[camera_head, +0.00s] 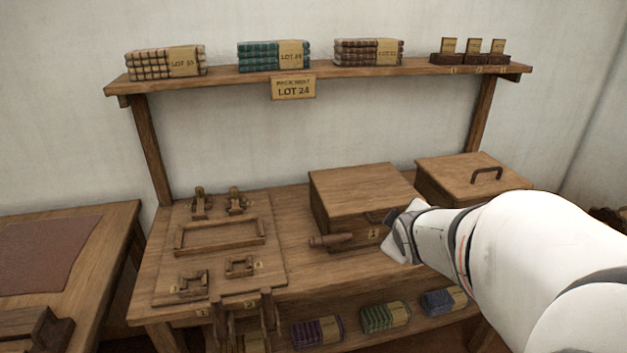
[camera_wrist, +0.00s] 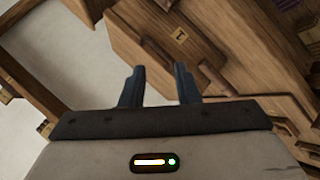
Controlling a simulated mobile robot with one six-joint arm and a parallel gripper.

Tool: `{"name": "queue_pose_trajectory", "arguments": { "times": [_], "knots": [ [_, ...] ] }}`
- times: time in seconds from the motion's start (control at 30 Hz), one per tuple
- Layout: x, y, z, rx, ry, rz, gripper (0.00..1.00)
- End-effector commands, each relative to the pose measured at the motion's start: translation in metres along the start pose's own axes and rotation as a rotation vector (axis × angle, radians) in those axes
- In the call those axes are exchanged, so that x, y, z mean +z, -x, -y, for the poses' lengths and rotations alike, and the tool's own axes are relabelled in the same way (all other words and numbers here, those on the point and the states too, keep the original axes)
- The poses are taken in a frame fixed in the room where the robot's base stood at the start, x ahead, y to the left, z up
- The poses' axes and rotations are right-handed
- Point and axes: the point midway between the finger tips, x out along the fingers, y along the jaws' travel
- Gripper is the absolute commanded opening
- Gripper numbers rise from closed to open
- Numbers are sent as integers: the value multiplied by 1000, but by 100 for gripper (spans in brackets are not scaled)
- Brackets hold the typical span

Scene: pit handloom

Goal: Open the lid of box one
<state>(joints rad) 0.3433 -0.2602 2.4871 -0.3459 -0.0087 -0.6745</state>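Box one (camera_head: 345,222) is a wooden box with a small "1" label on its front, on the right half of the bench. Its flat lid (camera_head: 360,184) is down. In the wrist view the box (camera_wrist: 150,48) fills the upper middle, with its label near the top. My gripper (camera_head: 388,216) is at the front right of the box, and its tips are partly hidden by the wrist in the head view. In the wrist view the two dark fingers of my gripper (camera_wrist: 159,82) stand apart with nothing between them. I cannot tell whether they touch the box.
A second box (camera_head: 450,190) with a dark lid handle stands right of box one. A wooden peg-like piece (camera_head: 331,241) lies at box one's front left. A board (camera_head: 220,275) with wooden fittings is at left. A shelf (camera_head: 220,77) holds cloth stacks above.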

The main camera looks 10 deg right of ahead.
Motion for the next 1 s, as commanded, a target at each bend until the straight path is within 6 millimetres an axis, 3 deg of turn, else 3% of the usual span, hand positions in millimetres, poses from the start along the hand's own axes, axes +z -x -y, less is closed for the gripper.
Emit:
{"name": "queue_pose_trajectory", "arguments": {
  "times": [0.03, 0.13, 0.4, 0.63, 1.0],
  "knots": [
    [13, -27, 6, 42, 86, -54, 28],
    [18, -51, 0, 133, 292, -173, 28],
    [23, -74, 7, 292, 641, -405, 28],
    [16, -82, 7, 325, 705, -460, 28],
    [-12, -129, 0, 324, 703, -458, 28]
  ]
}}
